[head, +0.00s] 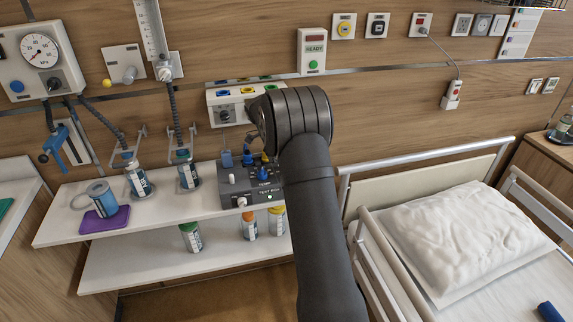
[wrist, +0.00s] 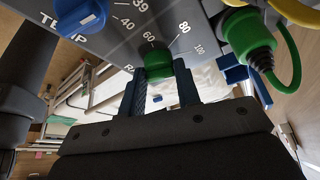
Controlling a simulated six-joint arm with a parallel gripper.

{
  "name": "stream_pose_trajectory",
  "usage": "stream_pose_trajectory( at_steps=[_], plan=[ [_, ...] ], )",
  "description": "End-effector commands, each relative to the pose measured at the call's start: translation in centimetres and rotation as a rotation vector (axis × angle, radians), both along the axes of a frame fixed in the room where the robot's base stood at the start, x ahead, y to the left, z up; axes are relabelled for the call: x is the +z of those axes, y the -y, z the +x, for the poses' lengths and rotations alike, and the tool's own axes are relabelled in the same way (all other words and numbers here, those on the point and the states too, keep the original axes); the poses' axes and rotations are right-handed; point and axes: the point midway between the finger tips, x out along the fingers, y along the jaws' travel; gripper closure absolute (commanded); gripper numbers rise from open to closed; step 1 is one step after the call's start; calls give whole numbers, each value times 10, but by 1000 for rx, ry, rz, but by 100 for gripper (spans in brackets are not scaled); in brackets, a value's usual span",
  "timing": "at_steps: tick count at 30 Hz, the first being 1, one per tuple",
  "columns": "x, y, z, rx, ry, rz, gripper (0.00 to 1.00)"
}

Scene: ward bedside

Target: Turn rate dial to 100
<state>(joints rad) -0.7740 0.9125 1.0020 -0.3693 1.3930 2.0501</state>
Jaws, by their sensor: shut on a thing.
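The green rate dial (wrist: 158,66) sits on the face of a dark grey panel (wrist: 125,40) in the wrist view. The printed marks 60, 80 and 100 run around its upper right side, and the "RA" label is partly hidden. My gripper (wrist: 161,88) has its two blue fingers on either side of the dial and is shut on it. I cannot make out where the dial's pointer stands. In the head view the dark box (head: 237,200) stands on the shelf, and my arm hides the gripper and the dial.
A blue temp dial (wrist: 80,15) lies left of the rate dial, and a green capped connector (wrist: 248,36) with a looped strap lies close on the right. Bottles, including one (head: 188,176), stand along the white shelf (head: 165,212). A bed with a pillow (head: 465,235) is at right.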

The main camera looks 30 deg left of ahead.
Motion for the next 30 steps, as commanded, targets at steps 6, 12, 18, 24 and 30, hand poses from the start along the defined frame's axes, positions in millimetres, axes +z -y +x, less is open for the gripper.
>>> stream_pose_trajectory(
  at_steps=[6,12,18,24,30],
  plan=[
    [-1,0,-1,1,-2,0,52],
    [-1,0,0,2,-1,1,49],
    [5,-2,-1,1,0,1,49],
    [36,-15,-6,4,2,4,49],
    [82,-32,-13,2,2,3,49]
  ],
)
